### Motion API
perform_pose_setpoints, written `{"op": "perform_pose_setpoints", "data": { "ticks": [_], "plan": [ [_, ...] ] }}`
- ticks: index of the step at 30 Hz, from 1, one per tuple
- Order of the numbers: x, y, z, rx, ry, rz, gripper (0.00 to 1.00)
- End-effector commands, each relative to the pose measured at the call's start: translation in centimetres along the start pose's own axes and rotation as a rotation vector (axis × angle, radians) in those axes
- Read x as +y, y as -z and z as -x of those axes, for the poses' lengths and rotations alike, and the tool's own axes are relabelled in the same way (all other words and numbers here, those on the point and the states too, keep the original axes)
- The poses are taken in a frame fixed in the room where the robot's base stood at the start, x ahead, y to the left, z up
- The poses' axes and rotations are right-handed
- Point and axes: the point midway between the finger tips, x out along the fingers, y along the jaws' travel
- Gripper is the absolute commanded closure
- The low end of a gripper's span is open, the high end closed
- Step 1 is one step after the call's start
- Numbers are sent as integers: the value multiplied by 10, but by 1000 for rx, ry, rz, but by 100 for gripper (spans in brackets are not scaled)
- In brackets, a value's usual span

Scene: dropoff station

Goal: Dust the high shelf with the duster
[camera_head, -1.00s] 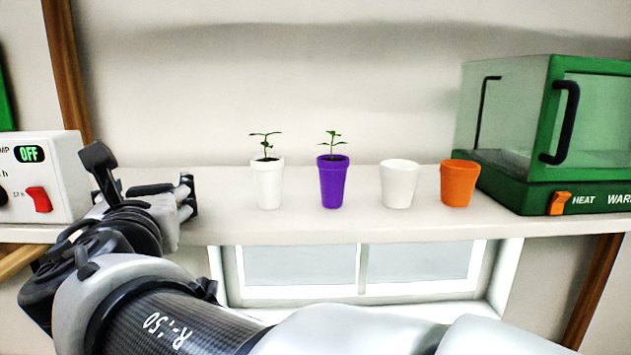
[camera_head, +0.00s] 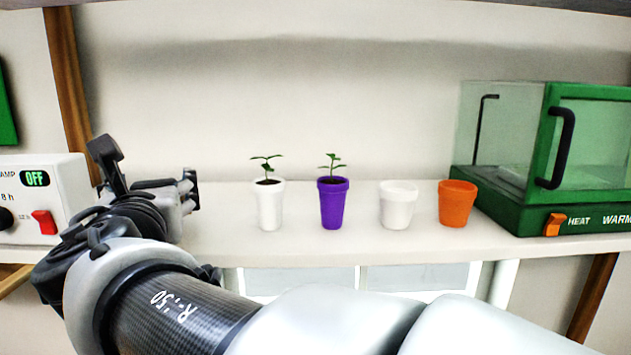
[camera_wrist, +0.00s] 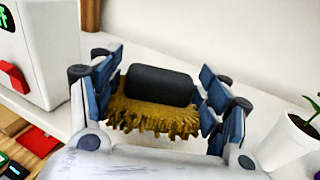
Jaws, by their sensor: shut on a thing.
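The duster has a black block (camera_wrist: 160,86) and a yellow-brown fringe (camera_wrist: 150,117) in the wrist view. My gripper (camera_wrist: 156,82) is shut on it, with blue fingers to its left and right. In the head view my gripper (camera_head: 192,189) is at the left, in front of the pale shelf (camera_head: 380,247); the duster cannot be made out there. A thin dark edge (camera_head: 480,5) runs along the top of the head view, perhaps a higher shelf; its top surface is hidden.
The pale shelf holds white (camera_head: 270,208), purple (camera_head: 333,207), second white (camera_head: 398,207) and orange (camera_head: 457,206) pots; the first two hold seedlings. A green glass-sided cabinet (camera_head: 540,195) stands right, a white control box (camera_head: 60,180) left. The wall above the pots is bare.

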Motion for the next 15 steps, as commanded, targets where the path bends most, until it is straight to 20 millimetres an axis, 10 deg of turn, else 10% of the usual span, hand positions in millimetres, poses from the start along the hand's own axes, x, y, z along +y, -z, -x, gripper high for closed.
{"op": "perform_pose_setpoints", "data": {
  "ticks": [15],
  "plan": [
    [10,-14,-3,4,-1,3,49]
  ]
}}
